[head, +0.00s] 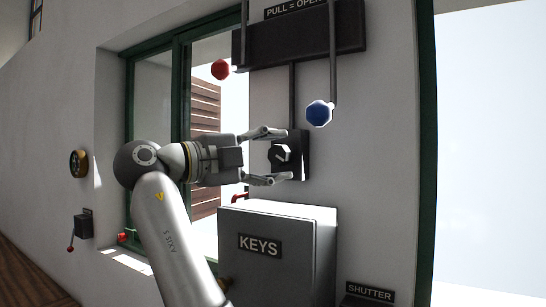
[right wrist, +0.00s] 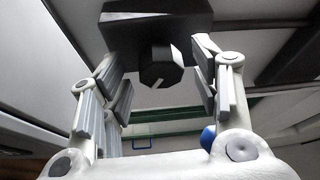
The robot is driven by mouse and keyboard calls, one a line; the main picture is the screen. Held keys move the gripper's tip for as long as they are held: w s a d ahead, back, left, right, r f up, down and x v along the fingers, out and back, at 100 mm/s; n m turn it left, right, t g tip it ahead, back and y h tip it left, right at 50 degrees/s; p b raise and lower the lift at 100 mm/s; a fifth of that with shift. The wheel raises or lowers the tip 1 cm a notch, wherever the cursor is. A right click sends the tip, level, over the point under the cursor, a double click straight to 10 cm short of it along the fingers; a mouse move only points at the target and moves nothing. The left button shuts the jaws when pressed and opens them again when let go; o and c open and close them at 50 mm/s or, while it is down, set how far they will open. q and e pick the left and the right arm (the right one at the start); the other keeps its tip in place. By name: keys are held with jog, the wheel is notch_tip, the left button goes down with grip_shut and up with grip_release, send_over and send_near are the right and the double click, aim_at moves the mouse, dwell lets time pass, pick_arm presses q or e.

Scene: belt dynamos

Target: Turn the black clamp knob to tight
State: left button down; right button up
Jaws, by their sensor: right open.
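The black clamp knob (head: 280,154) sits on a dark wall plate (head: 304,157) in the middle of the head view. It has a pale pointer mark on its face. My right gripper (head: 278,157) is open, with one finger above the knob and one below it. In the right wrist view the knob (right wrist: 161,68) lies between the two open fingers (right wrist: 160,80), with a gap on each side. I cannot tell from these views whether any finger touches it. My left gripper is not in view.
A grey KEYS box (head: 300,245) juts out just below the gripper. A small lever box (head: 84,226) is at far left.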

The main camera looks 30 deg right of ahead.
jog(key=s+a, duration=0.1)
jog(key=a, duration=1)
jog(key=shift+s+a+f, duration=0.25)
jog(key=shift+s, duration=0.1)
